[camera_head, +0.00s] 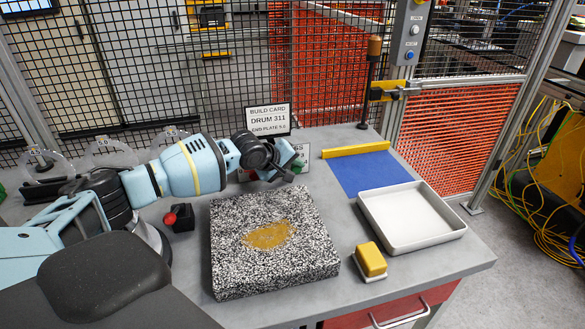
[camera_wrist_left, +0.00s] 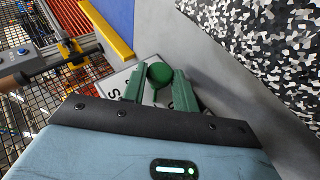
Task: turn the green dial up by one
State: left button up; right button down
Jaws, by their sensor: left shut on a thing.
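The green dial (camera_wrist_left: 160,73) shows in the left wrist view as a round green knob over a white lettered plate (camera_wrist_left: 118,84). My left gripper (camera_wrist_left: 159,82) has one green finger on each side of the dial and is shut on it. In the head view my left gripper (camera_head: 292,168) reaches over the back of the table, in front of a partly covered white sign. There the dial is hidden by the gripper. I cannot read the dial's setting. My right gripper is in neither view.
A speckled block (camera_head: 272,268) with a tan patch lies in front of my gripper. A build card (camera_head: 267,119) stands behind it. A blue mat (camera_head: 362,174), yellow bar (camera_head: 356,149), white tray (camera_head: 374,212) and yellow-topped block (camera_head: 371,259) are to the right. A red-knobbed black box (camera_head: 182,218) is left.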

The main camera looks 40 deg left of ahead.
pick_arm(q)
jog(key=g+p, duration=0.1)
jog(key=r+g+y+p, duration=0.1)
jog(key=p, duration=0.1)
jog(key=shift+w+d+r+m+y, duration=0.1)
jog(key=shift+w+d+m+y, duration=0.15)
jog(key=shift+d+m+y, duration=0.1)
jog(key=shift+g+y, duration=0.25)
jog(key=shift+g, duration=0.15)
jog(key=shift+w+f+g+p, duration=0.1)
jog(key=shift+f+g+p, duration=0.1)
jog(key=shift+g+p, duration=0.1)
jog(key=shift+w+d+f+m+g+y, duration=0.15)
jog(key=shift+m+g+y, duration=0.1)
jog(key=shift+g+y, duration=0.3)
jog(key=shift+s+f+m+g+y, duration=0.1)
jog(key=shift+f+m+g+y, duration=0.1)
jog(key=shift+g+y, duration=0.3)
jog(key=shift+w+r+g+y+b, duration=0.1)
jog(key=shift+g+y+b, duration=0.25)
jog(key=shift+g, duration=0.2)
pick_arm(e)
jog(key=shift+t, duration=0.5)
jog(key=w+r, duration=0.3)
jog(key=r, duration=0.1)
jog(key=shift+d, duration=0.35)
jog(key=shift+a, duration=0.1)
